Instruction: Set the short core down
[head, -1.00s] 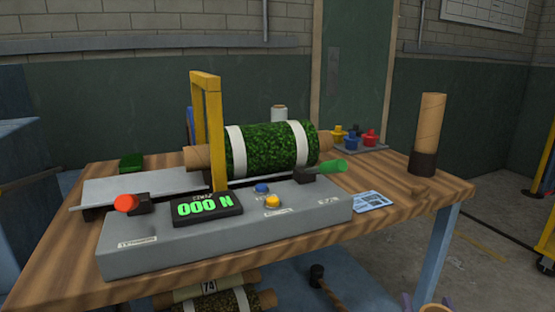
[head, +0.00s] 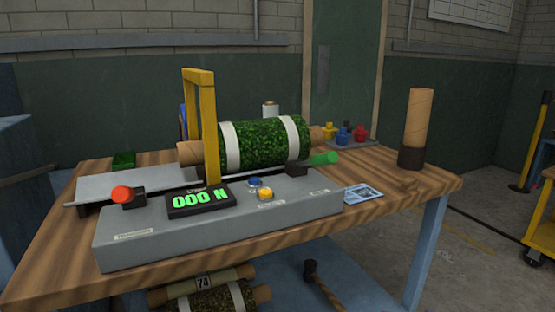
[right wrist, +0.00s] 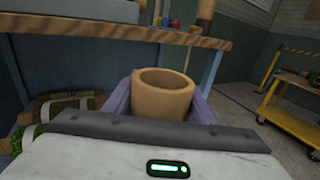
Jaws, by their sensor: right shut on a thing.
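The short core, a tan cardboard tube (right wrist: 166,98), shows in the right wrist view with its round open end facing up. My right gripper (right wrist: 160,106) is shut on it, with a purple finger at either side. The core is held in front of the wooden bench (right wrist: 120,45) and appears lower than its top. Its lower end is hidden behind my wrist. Neither the short core nor my right gripper shows in the head view. My left gripper is not in view.
On the bench (head: 390,205) stand a grey test rig (head: 220,232) reading 000 N, a green turf roll (head: 260,148), and a taller tube (head: 416,120) in a dark base. Bare wood lies at the right front. A yellow cart (right wrist: 290,115) stands right.

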